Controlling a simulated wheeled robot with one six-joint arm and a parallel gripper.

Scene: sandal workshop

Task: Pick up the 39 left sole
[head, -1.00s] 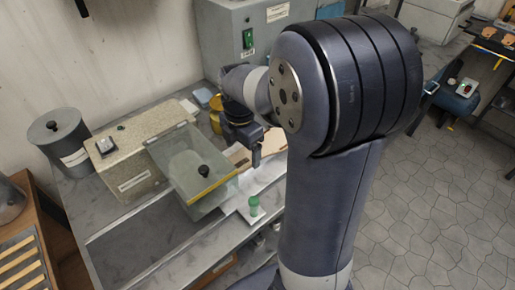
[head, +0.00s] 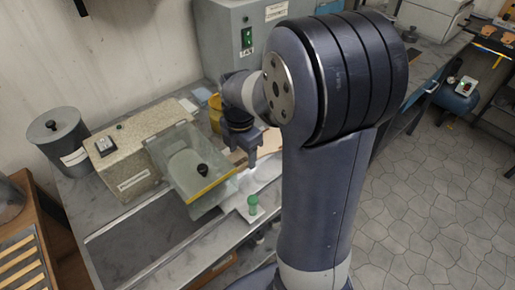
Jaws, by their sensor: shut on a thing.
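The size mark and the left or right shape of the sole cannot be read from here. A white sheet (head: 262,178) lies on the bench just in front of the gripper.
The machine with a tilted clear lid (head: 190,170) and black knob stands close left of the gripper. A grey lidded canister (head: 62,140) is at far left. A grey cabinet (head: 222,40) stands behind.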

